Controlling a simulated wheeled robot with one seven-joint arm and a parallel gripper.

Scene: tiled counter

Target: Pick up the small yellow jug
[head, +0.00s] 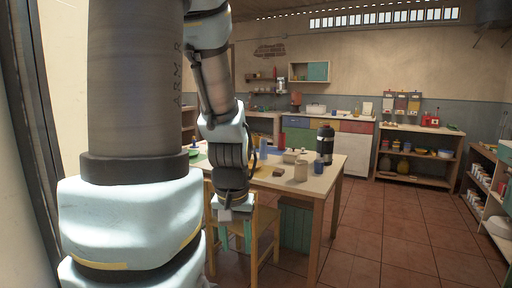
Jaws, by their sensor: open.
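My gripper (235,238) hangs pointing down in front of a wooden chair, at the near side of the wooden table (318,183). Its jaws are apart and I see nothing between them. I cannot pick out a small yellow jug for certain. Two yellowish rounded vessels, one at the left (385,163) and one at the right (403,166), stand on the lower shelf of the far shelf unit, well away from my gripper. They are too small to tell whether either is a jug. A pale cream vessel (300,171) stands on the table.
A black flask (325,146), a pale box (291,156) and blue items also stand on the table. The chair (266,222) is close to my gripper. The tiled floor (392,228) right of the table is clear. Shelves (484,190) line the right wall.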

